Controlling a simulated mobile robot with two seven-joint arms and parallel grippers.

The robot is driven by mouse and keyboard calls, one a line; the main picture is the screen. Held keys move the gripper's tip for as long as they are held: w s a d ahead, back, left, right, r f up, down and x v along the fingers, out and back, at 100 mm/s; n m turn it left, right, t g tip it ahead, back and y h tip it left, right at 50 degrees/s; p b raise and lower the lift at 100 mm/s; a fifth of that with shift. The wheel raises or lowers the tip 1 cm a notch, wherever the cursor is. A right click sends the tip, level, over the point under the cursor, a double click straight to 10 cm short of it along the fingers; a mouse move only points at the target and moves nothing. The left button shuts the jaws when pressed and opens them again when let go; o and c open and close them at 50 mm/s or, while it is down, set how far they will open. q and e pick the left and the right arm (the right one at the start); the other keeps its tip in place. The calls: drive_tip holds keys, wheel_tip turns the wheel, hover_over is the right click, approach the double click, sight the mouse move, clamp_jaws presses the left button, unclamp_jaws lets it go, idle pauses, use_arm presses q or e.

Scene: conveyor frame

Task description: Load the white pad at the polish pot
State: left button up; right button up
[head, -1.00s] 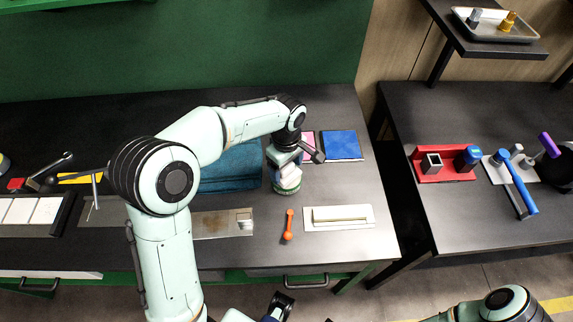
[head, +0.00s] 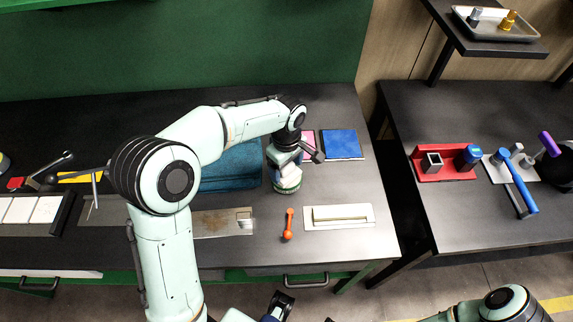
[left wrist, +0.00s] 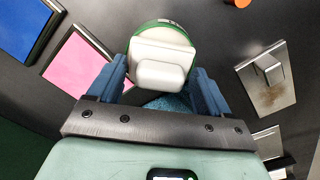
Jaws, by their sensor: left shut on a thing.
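The polish pot (head: 287,187), a round white pot with a green band, stands on the dark bench. It also shows in the left wrist view with its green rim (left wrist: 163,24). My left gripper (head: 285,165) is over the pot, pointing down. In the left wrist view its blue fingers (left wrist: 162,85) are shut on the white pad (left wrist: 160,74), a pale block with a raised grip. The pad is at the pot's mouth; whether it touches the polish is hidden.
A blue square (head: 342,145) and a pink square (head: 308,145) lie behind the pot, with a teal cloth (head: 230,168) to its left. An orange tool (head: 289,224), a white plate with a bar (head: 338,217) and a stained metal plate (head: 215,224) lie in front.

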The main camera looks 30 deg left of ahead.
use_arm(q)
drive_tip(key=shift+r+p, duration=2.5)
drive_tip(key=shift+r, duration=1.05)
use_arm(e)
drive_tip(key=r, duration=0.1)
drive_tip(key=w+r, duration=0.1)
drive_tip(key=r, duration=0.1)
drive_tip(key=w+r, duration=0.1)
drive_tip(key=r, duration=0.1)
drive_tip(key=shift+w+r, duration=0.1)
drive_tip(key=shift+r, duration=0.05)
use_arm(q)
drive_tip(key=shift+f, duration=0.1)
